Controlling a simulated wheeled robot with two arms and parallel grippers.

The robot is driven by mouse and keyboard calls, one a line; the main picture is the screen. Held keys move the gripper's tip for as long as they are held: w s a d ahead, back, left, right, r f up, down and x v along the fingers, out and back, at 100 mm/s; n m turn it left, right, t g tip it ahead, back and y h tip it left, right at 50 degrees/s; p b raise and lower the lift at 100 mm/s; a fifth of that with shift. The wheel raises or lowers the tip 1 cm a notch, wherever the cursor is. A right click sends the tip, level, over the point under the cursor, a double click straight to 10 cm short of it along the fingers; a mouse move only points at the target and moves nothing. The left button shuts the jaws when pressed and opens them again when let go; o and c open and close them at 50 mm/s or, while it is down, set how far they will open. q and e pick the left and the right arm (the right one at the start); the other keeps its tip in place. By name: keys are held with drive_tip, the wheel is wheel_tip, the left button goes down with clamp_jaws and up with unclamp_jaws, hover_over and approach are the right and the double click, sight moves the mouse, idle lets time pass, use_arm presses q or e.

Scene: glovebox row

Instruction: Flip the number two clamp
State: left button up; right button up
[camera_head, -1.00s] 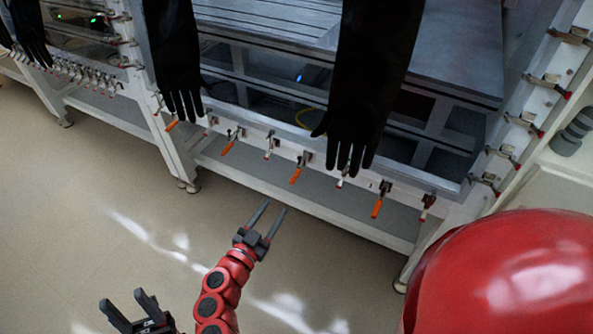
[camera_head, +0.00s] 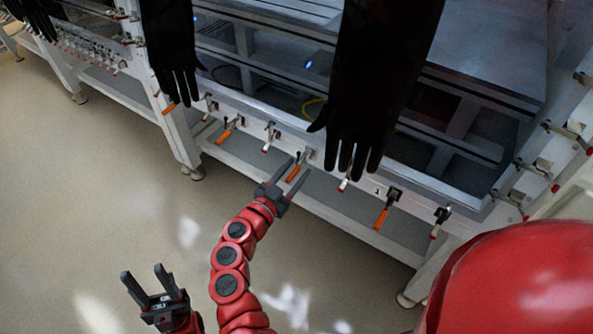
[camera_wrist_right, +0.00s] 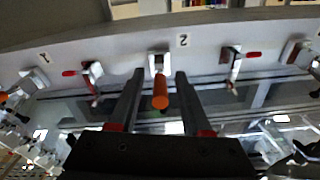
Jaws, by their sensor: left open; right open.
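The number two clamp (camera_head: 294,174) has an orange handle that hangs down from the front rail of the glovebox. In the right wrist view its orange handle (camera_wrist_right: 160,93) lies between the two open fingers, beside a printed 2 (camera_wrist_right: 182,41). My right gripper (camera_head: 287,181) is open, with its fingertips around or just in front of that handle; I cannot tell whether they touch it. In the right wrist view the right gripper (camera_wrist_right: 159,88) shows no grip on the clamp. My left gripper (camera_head: 148,281) is open and empty, low over the floor at the lower left.
A clamp with an orange handle (camera_head: 381,217) hangs to the right, by a printed 1. Red-tipped clamps (camera_head: 268,138) (camera_head: 440,220) sit along the same rail. Black gloves (camera_head: 378,80) (camera_head: 172,50) hang in front of the glovebox. The floor (camera_head: 90,190) at the left is clear.

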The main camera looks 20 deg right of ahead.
clamp_jaws()
idle(1.3)
